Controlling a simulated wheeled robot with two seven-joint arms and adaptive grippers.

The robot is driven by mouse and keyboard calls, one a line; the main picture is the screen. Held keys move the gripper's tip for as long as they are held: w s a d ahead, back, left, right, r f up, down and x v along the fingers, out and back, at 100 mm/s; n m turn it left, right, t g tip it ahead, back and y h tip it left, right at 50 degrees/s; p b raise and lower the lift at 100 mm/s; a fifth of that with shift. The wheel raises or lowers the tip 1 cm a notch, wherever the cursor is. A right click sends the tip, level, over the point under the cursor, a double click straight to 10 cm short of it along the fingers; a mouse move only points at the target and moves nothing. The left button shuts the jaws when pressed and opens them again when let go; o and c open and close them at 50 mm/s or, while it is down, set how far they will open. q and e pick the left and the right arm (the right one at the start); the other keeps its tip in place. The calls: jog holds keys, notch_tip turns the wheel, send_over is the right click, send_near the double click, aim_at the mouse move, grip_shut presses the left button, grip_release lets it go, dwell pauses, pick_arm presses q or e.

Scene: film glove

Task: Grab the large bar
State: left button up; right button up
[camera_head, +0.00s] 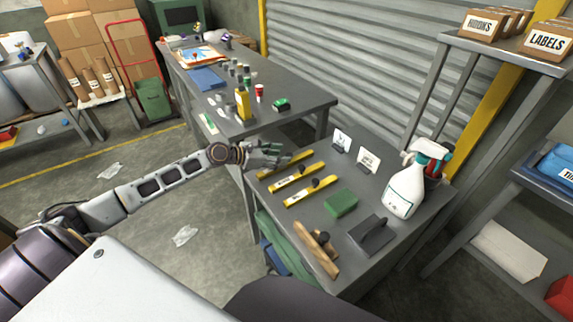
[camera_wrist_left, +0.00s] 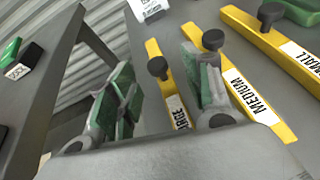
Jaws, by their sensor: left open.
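Three yellow bars with dark knobs lie side by side on the grey bench. The large bar (camera_head: 287,165) is the farthest; its partly hidden label, ending in "RGE", shows in the left wrist view (camera_wrist_left: 172,90). The medium bar (camera_head: 297,178) and small bar (camera_head: 311,191) lie nearer, with labels readable in the wrist view. My left gripper (camera_head: 272,155) is open and empty at the large bar's left end. In the wrist view its green-padded fingers (camera_wrist_left: 163,92) appear on either side of the large bar, the right one overlapping the medium bar. Contact cannot be told. My right gripper is out of view.
On the same bench (camera_head: 385,215) are a green block (camera_head: 341,203), a grey trowel-like tool (camera_head: 369,234), a wooden tool (camera_head: 318,250), a spray bottle (camera_head: 405,190) and two small cards (camera_head: 367,160).

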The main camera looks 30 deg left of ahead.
aim_at(289, 154)
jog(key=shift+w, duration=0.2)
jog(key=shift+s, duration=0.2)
pick_arm(q)
jog(key=shift+w+d+f, duration=0.1)
jog(key=shift+w, duration=0.15)
jog(key=shift+w+d+f, duration=0.15)
jog(key=shift+w+d, duration=0.05)
jog(key=shift+w, duration=0.15)
jog(key=shift+b+x, duration=0.3)
jog(key=shift+x, duration=1.6)
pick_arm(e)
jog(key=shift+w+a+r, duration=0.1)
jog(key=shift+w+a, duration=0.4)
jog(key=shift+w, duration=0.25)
pick_arm(q)
jog(key=shift+f, duration=0.1)
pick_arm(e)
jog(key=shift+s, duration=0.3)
pick_arm(q)
jog(key=shift+a, duration=0.1)
grip_shut()
